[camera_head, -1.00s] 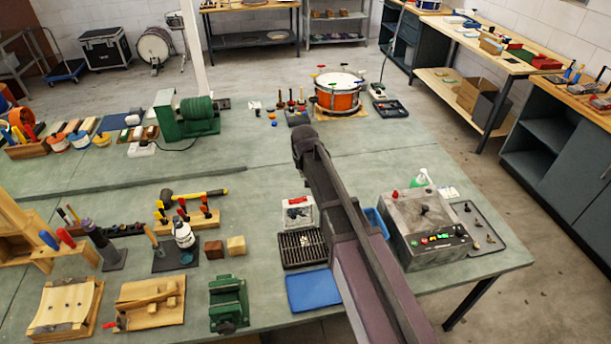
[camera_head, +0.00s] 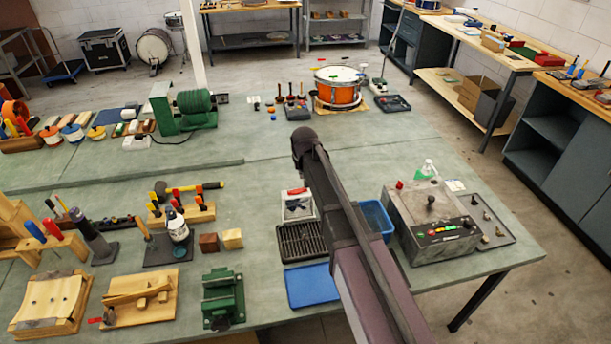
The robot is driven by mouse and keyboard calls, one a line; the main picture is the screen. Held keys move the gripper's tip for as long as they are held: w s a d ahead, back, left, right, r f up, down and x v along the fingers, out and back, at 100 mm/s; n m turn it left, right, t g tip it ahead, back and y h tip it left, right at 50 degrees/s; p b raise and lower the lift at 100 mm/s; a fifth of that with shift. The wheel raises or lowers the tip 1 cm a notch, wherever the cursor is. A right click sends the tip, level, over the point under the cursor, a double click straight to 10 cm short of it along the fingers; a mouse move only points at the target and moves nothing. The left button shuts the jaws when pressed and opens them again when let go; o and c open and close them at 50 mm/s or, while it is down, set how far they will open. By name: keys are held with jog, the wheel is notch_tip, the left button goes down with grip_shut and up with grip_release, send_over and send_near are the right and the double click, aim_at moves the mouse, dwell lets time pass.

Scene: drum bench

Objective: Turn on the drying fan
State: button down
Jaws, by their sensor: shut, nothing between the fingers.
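I cannot make out a thing that is surely the drying fan. A grey machine box (camera_head: 432,208) stands at the right of the near bench, with a row of small coloured buttons (camera_head: 443,231) on its front, a dark knob on top and a red button at its back left corner. A small white unit (camera_head: 298,207) with a red part on top stands left of my arm; its dark inside is too small to read. My dark arm reaches up the middle, its rounded end above the bench. My gripper's fingers do not show.
A black slotted rack (camera_head: 300,242), a blue tray (camera_head: 311,285) and a blue bin (camera_head: 376,218) lie close around my arm. A green vise (camera_head: 223,298) stands to the left. An orange drum (camera_head: 338,92) stands on the far bench. Open bench lies beyond my arm.

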aim_at(297, 190)
jog(key=shift+w+d+f+b, duration=0.1)
jog(key=shift+d+f+b, duration=0.05)
jog(key=shift+f+b, duration=0.95)
jog(key=shift+w+d+f+b, duration=0.1)
jog(key=shift+f+b, duration=0.75)
jog(key=shift+f, duration=0.3)
jog(key=shift+s, duration=0.1)
